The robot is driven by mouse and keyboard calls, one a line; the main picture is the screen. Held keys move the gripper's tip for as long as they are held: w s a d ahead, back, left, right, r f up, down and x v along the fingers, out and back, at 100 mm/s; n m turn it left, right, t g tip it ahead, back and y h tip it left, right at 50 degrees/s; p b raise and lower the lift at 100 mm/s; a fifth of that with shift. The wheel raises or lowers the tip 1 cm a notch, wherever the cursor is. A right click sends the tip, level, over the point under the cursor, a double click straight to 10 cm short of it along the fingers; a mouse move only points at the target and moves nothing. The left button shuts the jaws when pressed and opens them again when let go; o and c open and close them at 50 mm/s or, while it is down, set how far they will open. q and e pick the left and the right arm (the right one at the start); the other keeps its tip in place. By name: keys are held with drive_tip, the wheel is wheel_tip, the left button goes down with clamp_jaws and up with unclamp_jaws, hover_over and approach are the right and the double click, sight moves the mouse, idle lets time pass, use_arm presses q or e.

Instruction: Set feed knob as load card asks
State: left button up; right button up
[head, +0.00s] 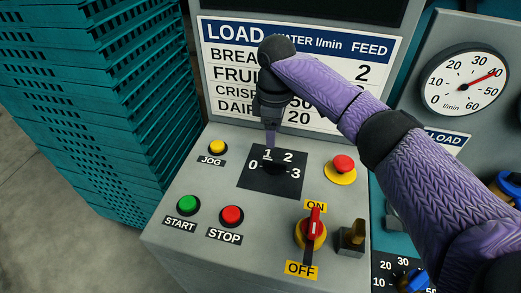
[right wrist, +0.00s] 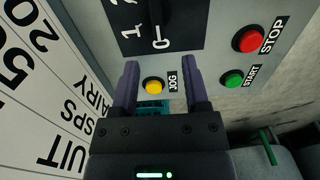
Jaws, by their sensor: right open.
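The feed knob (head: 274,169) is black on a black dial plate (head: 290,184) marked 0, 1, 2 and 3; its pointer is hard to tell. My right gripper (head: 270,138) is open and empty, fingers pointing down above the back of the dial. In the right wrist view the open fingers (right wrist: 160,65) are apart, with the dial plate (right wrist: 130,22) beyond them. The load card (head: 222,58) stands behind, with WATER and FEED columns. My left gripper is not in view.
On the panel are a yellow JOG button (head: 217,147), green START (head: 188,205), red STOP (head: 232,216), a red mushroom button (head: 343,164) and a red switch handle (head: 314,222) at ON. A gauge (head: 464,80) reads about 40. Teal crates (head: 100,90) are stacked left.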

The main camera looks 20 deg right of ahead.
sight(274, 160)
drive_tip(key=shift+w+d+r, duration=0.1)
drive_tip(key=shift+w+d, duration=0.2)
drive_tip(key=f, duration=0.2)
drive_tip(key=f+b, duration=0.1)
drive_tip(key=f, duration=0.2)
drive_tip(key=f+b, duration=0.1)
drive_tip(key=f, duration=0.2)
drive_tip(key=shift+s+f, duration=0.2)
drive_tip(key=shift+s, duration=0.05)
drive_tip(key=shift+f, duration=0.35)
clamp_jaws()
